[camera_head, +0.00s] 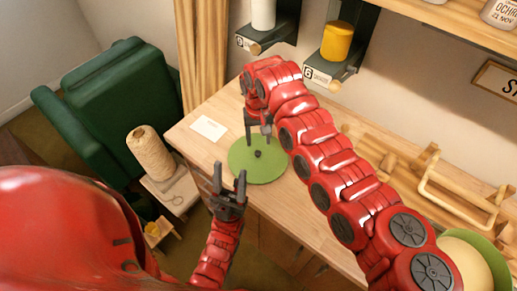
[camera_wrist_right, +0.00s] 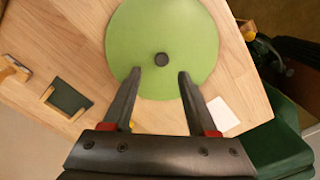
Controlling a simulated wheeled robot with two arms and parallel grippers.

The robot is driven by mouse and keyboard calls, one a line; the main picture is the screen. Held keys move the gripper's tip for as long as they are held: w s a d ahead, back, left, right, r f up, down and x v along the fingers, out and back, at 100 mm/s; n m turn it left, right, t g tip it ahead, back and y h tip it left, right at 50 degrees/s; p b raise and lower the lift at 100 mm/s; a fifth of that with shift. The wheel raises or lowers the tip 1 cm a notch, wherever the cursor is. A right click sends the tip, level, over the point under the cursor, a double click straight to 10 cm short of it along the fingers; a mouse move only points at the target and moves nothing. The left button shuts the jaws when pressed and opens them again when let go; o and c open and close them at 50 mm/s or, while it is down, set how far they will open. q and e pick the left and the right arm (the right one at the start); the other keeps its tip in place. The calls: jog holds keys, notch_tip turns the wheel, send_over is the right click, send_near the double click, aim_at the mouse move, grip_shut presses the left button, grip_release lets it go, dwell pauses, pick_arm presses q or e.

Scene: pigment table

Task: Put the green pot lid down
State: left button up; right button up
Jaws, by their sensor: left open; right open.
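The green pot lid (camera_head: 262,170) is a flat round disc with a small dark knob, lying on the wooden table near its front left part. It also shows in the right wrist view (camera_wrist_right: 163,25), with the knob near its middle. My right gripper (camera_head: 258,140) is open and empty just above the lid's far part. In the right wrist view its two fingers (camera_wrist_right: 160,75) point toward the knob, apart from it. My left gripper (camera_head: 230,172) is open and empty, with its fingers upward, at the left front of the lid near the table edge.
A white card (camera_head: 208,128) lies on the table left of the lid. A green armchair (camera_head: 110,105) and a twine spool (camera_head: 150,152) stand left of the table. Wooden racks (camera_head: 455,195) stand on the right. A yellow jar (camera_head: 337,41) sits on a dark wall bracket above.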

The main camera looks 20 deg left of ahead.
aim_at(258, 152)
notch_tip(258, 152, up, 6)
jog(key=b, duration=0.1)
jog(key=shift+r+b, duration=0.2)
jog(key=shift+b, duration=0.1)
jog(key=shift+s, duration=0.1)
